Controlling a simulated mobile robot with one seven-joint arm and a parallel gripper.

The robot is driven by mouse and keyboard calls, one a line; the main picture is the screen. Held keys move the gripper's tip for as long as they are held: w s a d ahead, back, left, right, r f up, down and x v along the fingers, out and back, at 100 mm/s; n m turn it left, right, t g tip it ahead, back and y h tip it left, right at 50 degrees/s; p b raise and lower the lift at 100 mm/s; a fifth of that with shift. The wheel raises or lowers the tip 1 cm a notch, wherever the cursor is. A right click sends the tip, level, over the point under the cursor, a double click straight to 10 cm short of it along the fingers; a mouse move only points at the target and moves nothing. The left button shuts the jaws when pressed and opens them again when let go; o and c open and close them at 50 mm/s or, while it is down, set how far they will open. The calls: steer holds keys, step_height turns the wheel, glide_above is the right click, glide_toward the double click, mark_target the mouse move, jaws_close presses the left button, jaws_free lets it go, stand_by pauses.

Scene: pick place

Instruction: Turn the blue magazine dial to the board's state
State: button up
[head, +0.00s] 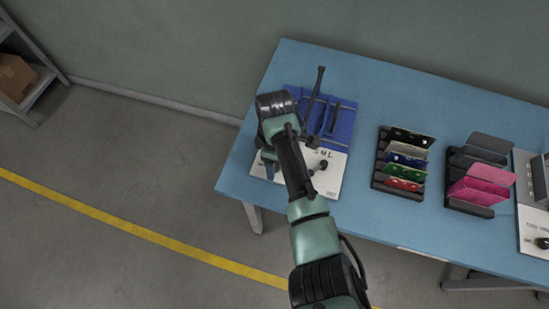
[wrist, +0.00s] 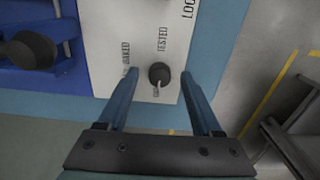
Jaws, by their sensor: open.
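The blue magazine (head: 337,120) stands on the table's left end, with a white panel (head: 332,177) in front of it. In the wrist view, a round black dial (wrist: 159,72) sits on the white panel (wrist: 112,25), with a pale mark at its lower edge. The label "TESTED" is above it and a partly hidden label is to its left. My gripper (wrist: 158,80) is open, its blue fingers on either side of the dial; contact cannot be told. In the head view, my gripper (head: 269,166) is over the panel's left part and my arm hides the dial.
A black knob (head: 321,165) sits near an "S M L" label. To the right are a rack of coloured cards (head: 404,160) and a rack (head: 477,190) with pink and grey cards. Another white panel (head: 530,225) is at the far right. The table's front edge (head: 385,238) is close.

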step_height(320, 180, up, 13)
stand_by(0.4)
stand_by(0.4)
steer(key=w+a+r+m+t+y, duration=0.15)
steer(key=w+r+t, duration=0.25)
steer(key=r, duration=0.5)
steer(key=w+a+r+m+t+p, duration=0.1)
steer(key=w+a+r+m+t, duration=0.25)
steer(key=r, duration=0.65)
steer(key=w+a+r+m+t+y, duration=0.1)
steer(key=w+a+r+t, duration=0.1)
steer(key=w+r+t, duration=0.5)
steer(key=s+d+r+m+t, duration=0.1)
steer(key=s+r+t, duration=0.15)
steer(key=r, duration=0.45)
steer(key=s+r+m+t, duration=0.1)
steer(key=s+r, duration=0.2)
steer(key=r, duration=0.4)
steer(key=s+d+r+m+t+h, duration=0.1)
steer(key=s+d+r+m+t, duration=0.2)
steer(key=s+r, duration=0.5)
steer(key=s+d+r+m+t+h, duration=0.1)
steer(key=s+d+r+m+t, duration=0.1)
steer(key=s+r+t, duration=0.4)
step_height(320, 180, up, 5)
steer(key=s+m, duration=0.1)
steer(key=s, duration=0.1)
steer(key=shift+s+d+m+p, duration=0.3)
steer(key=shift+d+p, duration=0.1)
